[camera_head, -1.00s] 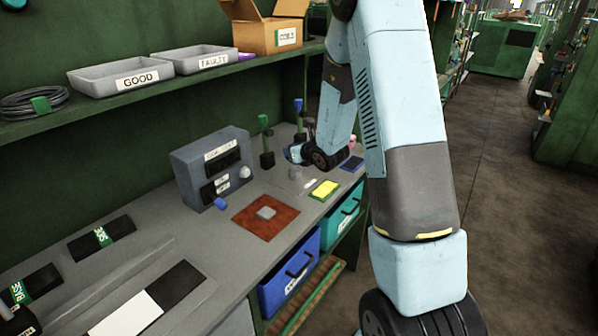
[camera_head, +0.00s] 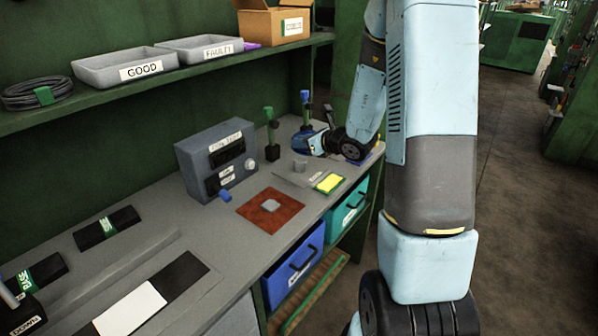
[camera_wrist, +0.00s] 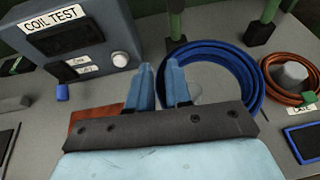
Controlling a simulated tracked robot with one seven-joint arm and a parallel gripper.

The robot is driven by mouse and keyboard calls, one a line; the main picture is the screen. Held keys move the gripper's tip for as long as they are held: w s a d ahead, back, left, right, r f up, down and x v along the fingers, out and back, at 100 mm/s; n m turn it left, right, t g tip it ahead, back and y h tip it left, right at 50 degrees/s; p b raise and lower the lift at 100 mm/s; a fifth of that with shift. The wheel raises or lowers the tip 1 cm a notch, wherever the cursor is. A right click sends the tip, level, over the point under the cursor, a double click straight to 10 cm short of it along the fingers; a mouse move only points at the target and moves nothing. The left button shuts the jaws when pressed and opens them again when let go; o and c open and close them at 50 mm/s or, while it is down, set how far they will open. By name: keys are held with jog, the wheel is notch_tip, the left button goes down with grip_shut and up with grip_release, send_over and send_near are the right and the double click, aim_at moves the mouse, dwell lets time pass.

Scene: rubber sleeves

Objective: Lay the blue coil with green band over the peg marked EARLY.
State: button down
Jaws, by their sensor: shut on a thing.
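The blue coil (camera_wrist: 257,85) shows in the wrist view as a ring just right of my fingers, and its left side runs behind them. My gripper (camera_wrist: 158,88) is shut on this side of the coil; the exact contact is partly hidden. I see no green band on the visible part. In the head view my gripper (camera_head: 318,144) is low over the far end of the bench.
An orange coil (camera_wrist: 268,76) lies around another grey peg (camera_wrist: 290,73) at right. A green-topped post (camera_head: 272,135) and a blue-topped post (camera_head: 306,108) stand behind. The coil test box (camera_head: 215,160) is left; a red mat (camera_head: 270,220) lies before it.

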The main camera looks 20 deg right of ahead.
jog(key=s+a+r+n+g+y, duration=0.1)
jog(key=s+n+g+y, duration=0.1)
jog(key=s, duration=0.4)
jog(key=s+a+r+n+g+y, duration=0.1)
jog(key=s+r+n, duration=0.1)
jog(key=s, duration=0.5)
jog(key=shift+y, duration=0.3)
jog(key=w+f, duration=0.3)
jog(key=w, duration=0.1)
jog(key=w+f, duration=0.3)
jog(key=w, duration=0.1)
jog(key=w+d+f, duration=0.1)
jog(key=w+f, duration=0.1)
jog(key=w, duration=0.3)
jog(key=shift+f, duration=0.4)
jog(key=shift+w+f, duration=0.4)
jog(key=shift+f, duration=0.2)
jog(key=shift+w+f, duration=0.15)
jog(key=shift+f, duration=1.5)
jog(key=c, duration=1.3)
grip_release()
jog(key=shift+d, duration=0.1)
